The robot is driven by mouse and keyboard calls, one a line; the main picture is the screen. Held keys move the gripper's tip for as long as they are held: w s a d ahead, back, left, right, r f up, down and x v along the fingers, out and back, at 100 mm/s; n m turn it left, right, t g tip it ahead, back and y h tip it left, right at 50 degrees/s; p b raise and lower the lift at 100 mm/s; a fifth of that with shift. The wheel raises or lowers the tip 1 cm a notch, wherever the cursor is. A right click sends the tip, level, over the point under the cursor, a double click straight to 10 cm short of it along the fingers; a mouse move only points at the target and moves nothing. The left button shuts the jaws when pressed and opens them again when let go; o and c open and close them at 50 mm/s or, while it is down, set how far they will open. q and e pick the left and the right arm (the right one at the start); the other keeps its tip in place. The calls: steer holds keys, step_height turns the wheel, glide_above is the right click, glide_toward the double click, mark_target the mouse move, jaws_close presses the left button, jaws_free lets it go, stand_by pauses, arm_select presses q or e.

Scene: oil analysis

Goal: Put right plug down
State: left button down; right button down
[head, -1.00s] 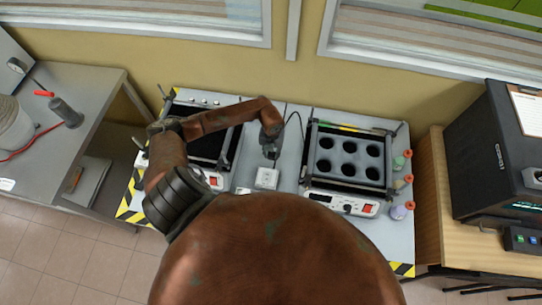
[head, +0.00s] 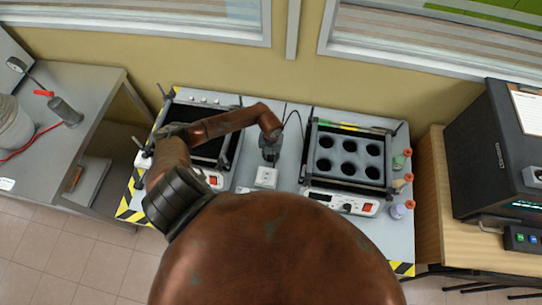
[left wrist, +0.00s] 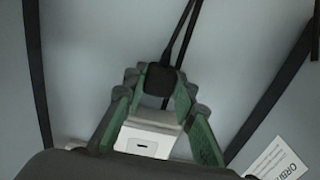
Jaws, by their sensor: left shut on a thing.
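My left gripper (head: 269,159) is just behind the white power socket box (head: 265,177) on the bench, between the two heating units. In the left wrist view its green fingers (left wrist: 158,85) are shut on a black plug (left wrist: 161,80), with a black cable running up from it. The white socket box (left wrist: 148,139) shows below the plug in that view, apart from it in the picture. I cannot tell whether the plug touches the bench. In the head view the plug is too small to make out. My right gripper is not in view.
The right heating unit (head: 341,203) has a block with several round holes. The left unit (head: 214,180) is partly behind my arm. Coloured stoppers (head: 397,211) stand at the bench's right edge. A grey side table (head: 100,80) is at left.

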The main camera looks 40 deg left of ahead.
mark_target(271, 157)
arm_select(q)
steer(key=c, duration=1.6)
jaws_free()
steer(key=shift+f, duration=0.1)
step_height(271, 157, up, 13)
steer(key=shift+r, duration=0.1)
steer(key=shift+d, duration=0.1)
